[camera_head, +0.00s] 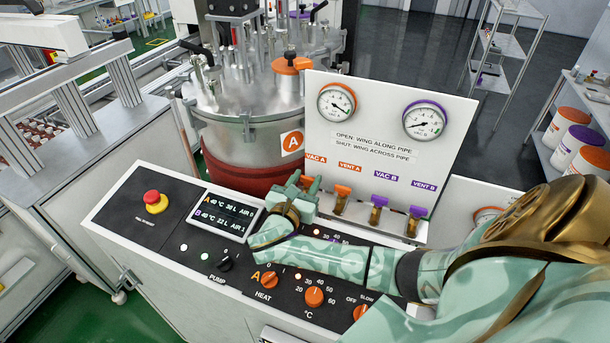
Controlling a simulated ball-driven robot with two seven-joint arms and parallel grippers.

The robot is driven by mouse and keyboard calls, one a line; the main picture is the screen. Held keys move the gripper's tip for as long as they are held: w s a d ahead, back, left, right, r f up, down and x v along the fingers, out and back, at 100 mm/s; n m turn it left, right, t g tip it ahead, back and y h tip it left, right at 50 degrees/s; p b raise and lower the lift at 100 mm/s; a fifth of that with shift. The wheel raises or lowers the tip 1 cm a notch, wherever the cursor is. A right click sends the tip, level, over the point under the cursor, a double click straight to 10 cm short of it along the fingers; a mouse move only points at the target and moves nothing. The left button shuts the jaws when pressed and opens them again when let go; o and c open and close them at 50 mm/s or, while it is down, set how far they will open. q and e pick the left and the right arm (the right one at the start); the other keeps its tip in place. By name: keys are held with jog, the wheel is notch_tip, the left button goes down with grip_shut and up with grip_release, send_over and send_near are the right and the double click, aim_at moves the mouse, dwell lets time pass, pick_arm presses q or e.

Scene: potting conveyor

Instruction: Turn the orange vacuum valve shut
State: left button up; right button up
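The orange vacuum valve, under the VAC A label (316,159), is mostly hidden behind my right gripper (306,182). A small bit of orange (307,180) shows between its pale green fingers. I cannot tell whether the fingers press on the valve's wing or only stand around it, nor how the wing is turned. The white valve panel (318,105) reads that the wing along the pipe is open and across it is shut. The gauge with the orange rim (337,103) is above VAC A. My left gripper is not in view.
Right of my gripper stand the orange VENT A valve (342,192), the purple VAC B valve (378,203) and the purple VENT B valve (416,212), close together. My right forearm lies over the black console (180,225), with its red stop button (152,196) and orange knobs (314,297). A steel tank (235,115) stands behind.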

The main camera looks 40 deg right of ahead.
jog(key=shift+o, duration=1.4)
jog(key=shift+r, duration=0.25)
notch_tip(320, 180, up, 3)
jog(key=shift+f, duration=0.1)
jog(key=s+a+r, duration=0.9)
jog(key=s, duration=0.1)
jog(key=shift+s+r, duration=0.35)
